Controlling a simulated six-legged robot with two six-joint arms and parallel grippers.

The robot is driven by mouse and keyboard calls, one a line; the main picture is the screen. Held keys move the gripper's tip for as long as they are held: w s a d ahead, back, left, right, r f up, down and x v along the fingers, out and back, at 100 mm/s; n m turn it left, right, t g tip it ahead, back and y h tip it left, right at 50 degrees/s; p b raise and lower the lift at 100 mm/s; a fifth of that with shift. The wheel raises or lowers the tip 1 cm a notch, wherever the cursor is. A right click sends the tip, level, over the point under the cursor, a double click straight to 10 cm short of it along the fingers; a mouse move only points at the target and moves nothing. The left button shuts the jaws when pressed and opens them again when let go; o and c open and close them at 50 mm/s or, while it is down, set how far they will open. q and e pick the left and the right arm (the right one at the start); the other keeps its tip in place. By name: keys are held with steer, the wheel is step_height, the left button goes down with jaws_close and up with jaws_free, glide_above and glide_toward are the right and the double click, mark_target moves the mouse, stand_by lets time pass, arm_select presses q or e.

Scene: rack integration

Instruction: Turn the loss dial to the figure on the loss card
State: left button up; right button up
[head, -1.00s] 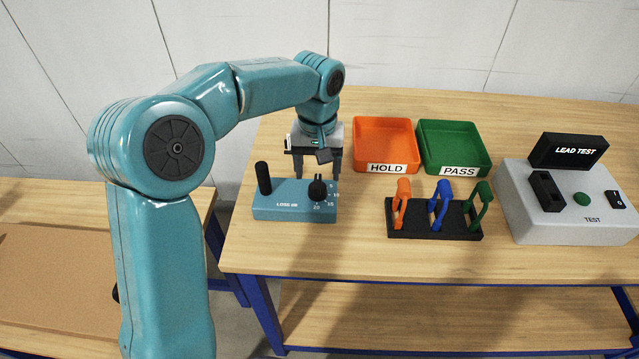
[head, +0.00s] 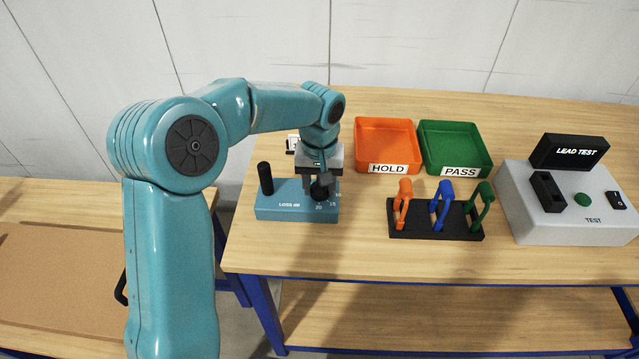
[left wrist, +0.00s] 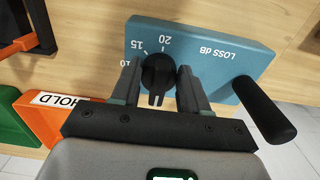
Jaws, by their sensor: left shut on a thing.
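The loss box (head: 275,207) is a blue block marked LOSS dB, with a black post (head: 265,179) at its left end. Its black loss dial (head: 320,191) sits at the right end, with 20 and 15 beside it. My left gripper (head: 322,183) points down over the box, shut on the dial. In the left wrist view the fingers stand on either side of the dial (left wrist: 158,72), and 20, 15 and 10 show beyond it. I cannot tell which figure it is set to. A white card (head: 292,143) stands behind, mostly hidden by my gripper; its figure is unreadable.
An orange HOLD tray (head: 387,133) and a green PASS tray (head: 455,136) lie behind. A black rack (head: 415,233) with orange, blue and green leads stands right of the box. The grey LEAD TEST unit (head: 560,228) is far right. The table front is clear.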

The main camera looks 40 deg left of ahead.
arm_select(q)
steer(key=m, duration=0.3)
steer(key=shift+a+m, duration=0.15)
steer(key=shift+m, duration=0.15)
steer(key=m+p, duration=0.1)
steer(key=m, duration=0.2)
steer(key=shift+a+m, duration=0.1)
steer(key=shift+m, duration=0.2)
steer(key=m+p, duration=0.1)
steer(key=m, duration=0.5)
steer(key=shift+a, duration=0.15)
steer(key=m+p, duration=0.1)
steer(key=m, duration=0.3)
steer(key=shift+w, duration=0.1)
steer(key=m, duration=0.3)
steer(key=shift+a+m+p, duration=0.1)
steer(key=shift+m+p, duration=0.2)
steer(key=shift+p, duration=0.05)
steer(key=m, duration=0.2)
steer(key=m+p, duration=0.1)
steer(key=m, duration=0.2)
steer(key=shift+w+f+m, duration=0.15)
steer(key=shift+w+m, duration=0.05)
steer(key=shift+m, duration=0.4)
